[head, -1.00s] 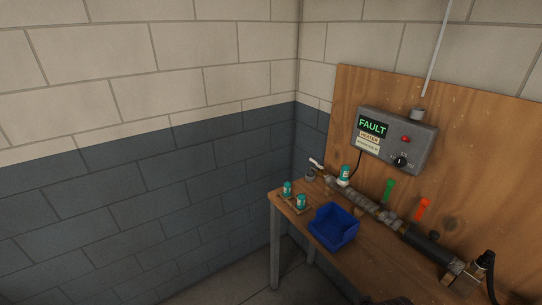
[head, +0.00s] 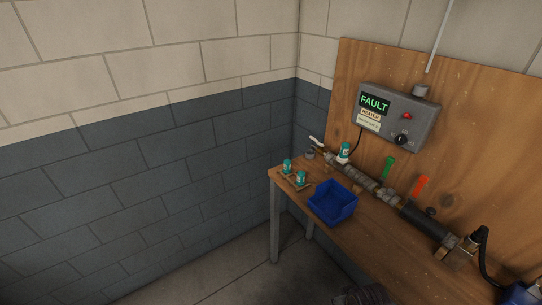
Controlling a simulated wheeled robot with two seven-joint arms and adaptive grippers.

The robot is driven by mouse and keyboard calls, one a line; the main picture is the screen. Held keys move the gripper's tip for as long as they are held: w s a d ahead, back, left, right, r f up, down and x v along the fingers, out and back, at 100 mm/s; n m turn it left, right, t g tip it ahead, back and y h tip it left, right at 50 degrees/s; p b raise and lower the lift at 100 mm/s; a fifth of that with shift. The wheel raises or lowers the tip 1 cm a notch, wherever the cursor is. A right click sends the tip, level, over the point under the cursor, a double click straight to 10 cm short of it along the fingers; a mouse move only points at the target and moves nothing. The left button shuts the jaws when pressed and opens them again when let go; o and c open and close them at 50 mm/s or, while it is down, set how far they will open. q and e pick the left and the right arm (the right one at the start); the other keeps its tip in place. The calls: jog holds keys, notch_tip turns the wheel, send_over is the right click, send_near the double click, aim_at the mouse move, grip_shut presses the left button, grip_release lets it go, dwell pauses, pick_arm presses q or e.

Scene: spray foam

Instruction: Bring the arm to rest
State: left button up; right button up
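The head view shows no clear gripper. A dark ribbed shape (head: 362,296) at the bottom edge may be part of my own arm; I cannot tell which part. On the wooden bench (head: 345,246) stand two teal and white cans, one at the left corner (head: 287,166) and one just right of it (head: 301,178). A third teal and white can (head: 344,152) sits at the back by the pipe (head: 365,184). A blue bin (head: 333,203) stands at the bench front.
A green-handled item (head: 388,167) and an orange-handled item (head: 420,186) show behind the pipe. Another blue object (head: 522,294) shows at lower right. Floor left of the bench is clear.

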jog(key=s+f+g, duration=0.1)
jog(key=s+f, duration=0.3)
jog(key=f, duration=1)
jog(key=s+f, duration=0.3)
jog(key=f, duration=1)
jog(key=s+d+f, duration=0.2)
jog(key=s+f, duration=0.5)
jog(key=s, duration=0.3)
jog(key=s+d+f+g, duration=0.1)
jog(key=s+d+f, duration=0.1)
jog(key=s+f, duration=0.6)
jog(key=shift+s+d+f, duration=0.2)
jog(key=shift+s, duration=0.65)
jog(key=shift+s, duration=0.1)
